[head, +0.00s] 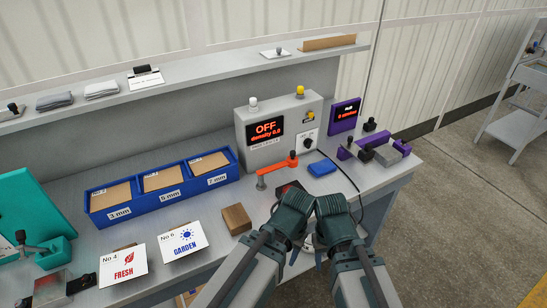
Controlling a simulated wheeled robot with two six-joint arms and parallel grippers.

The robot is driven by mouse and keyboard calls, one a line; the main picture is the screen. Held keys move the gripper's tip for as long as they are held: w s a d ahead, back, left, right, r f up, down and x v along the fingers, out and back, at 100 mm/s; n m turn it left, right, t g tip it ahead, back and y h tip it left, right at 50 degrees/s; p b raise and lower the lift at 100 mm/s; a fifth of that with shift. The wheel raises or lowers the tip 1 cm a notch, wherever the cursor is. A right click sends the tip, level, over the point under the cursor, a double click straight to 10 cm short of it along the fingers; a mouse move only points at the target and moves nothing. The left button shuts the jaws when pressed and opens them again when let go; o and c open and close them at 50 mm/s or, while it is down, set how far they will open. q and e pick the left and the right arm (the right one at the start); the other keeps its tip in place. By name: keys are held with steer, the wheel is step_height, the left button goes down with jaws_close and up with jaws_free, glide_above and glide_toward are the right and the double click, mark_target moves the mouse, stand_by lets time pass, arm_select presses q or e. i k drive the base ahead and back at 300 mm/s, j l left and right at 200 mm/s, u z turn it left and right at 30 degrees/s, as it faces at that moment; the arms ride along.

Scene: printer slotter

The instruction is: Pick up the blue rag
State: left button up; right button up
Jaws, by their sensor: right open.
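The blue rag (322,168) lies flat on the grey bench, in front of the control box and to the right of the orange lever. Nothing covers it. My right gripper (336,222) is open at the bench's front, nearer to me than the rag and apart from it. My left gripper (293,222) is close beside the right one, and its jaws are mostly hidden behind its own wrist. I cannot tell whether it is open.
The control box (270,122) reading OFF stands behind the rag, and an orange lever (277,168) is to its left. A purple device (375,149) stands to the right. A blue bin (165,185), a wooden block (236,219) and cards are left. Grey rags (101,90) lie on the shelf.

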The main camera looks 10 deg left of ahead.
mark_target(325, 166)
steer(key=i+l+u, duration=0.15)
steer(key=l+u, duration=0.6)
steer(key=u, duration=0.15)
steer(key=i+l+u, duration=0.1)
steer(key=l+u, duration=0.75)
steer(key=k+j, duration=0.05)
